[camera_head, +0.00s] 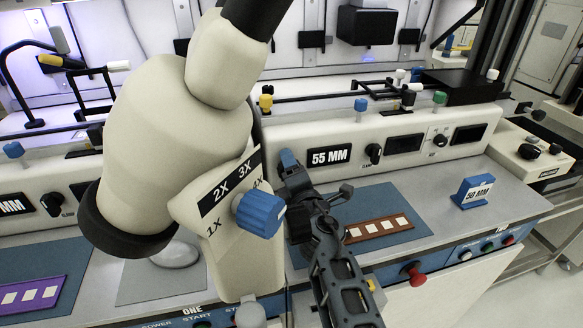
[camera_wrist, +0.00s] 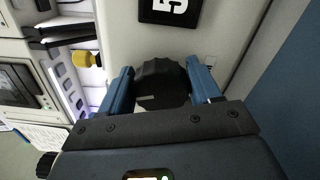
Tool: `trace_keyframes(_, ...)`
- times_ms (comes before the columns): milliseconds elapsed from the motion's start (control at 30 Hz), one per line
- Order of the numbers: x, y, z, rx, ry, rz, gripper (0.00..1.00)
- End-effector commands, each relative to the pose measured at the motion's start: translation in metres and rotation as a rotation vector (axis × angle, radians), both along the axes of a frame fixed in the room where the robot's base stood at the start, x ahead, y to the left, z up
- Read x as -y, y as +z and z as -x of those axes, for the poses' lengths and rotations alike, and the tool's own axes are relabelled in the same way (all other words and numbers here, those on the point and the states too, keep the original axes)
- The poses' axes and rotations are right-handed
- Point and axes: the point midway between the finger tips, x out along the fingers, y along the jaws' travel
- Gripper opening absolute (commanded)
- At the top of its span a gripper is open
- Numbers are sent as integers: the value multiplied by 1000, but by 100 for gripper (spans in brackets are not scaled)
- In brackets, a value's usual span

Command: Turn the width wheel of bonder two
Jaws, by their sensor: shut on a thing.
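The bonder with the "55 MM" readout (camera_head: 330,156) stands at centre right in the head view. My gripper (camera_head: 288,165) is at its front panel, just left of that readout. In the wrist view, a dark ribbed wheel (camera_wrist: 162,82) sits between the two blue fingers of my gripper (camera_wrist: 163,90), which are shut on it. In the head view the wheel is mostly hidden by the fingers. A blue sign reading "50 MM" (camera_head: 477,191) stands on the bench to the right.
A large beige microscope (camera_head: 150,140) with a blue zoom knob (camera_head: 260,213) stands close left of my gripper. A brown strip with pale squares (camera_head: 377,228) lies on a blue mat (camera_head: 403,238) below the panel. A red button (camera_head: 413,274) is on the bench front.

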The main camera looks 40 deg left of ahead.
Motion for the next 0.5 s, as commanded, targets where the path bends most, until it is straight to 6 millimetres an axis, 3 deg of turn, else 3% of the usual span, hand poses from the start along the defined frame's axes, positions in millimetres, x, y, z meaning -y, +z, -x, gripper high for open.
trace_keyframes(500,1,-4,-1,-370,-4,-313,32)
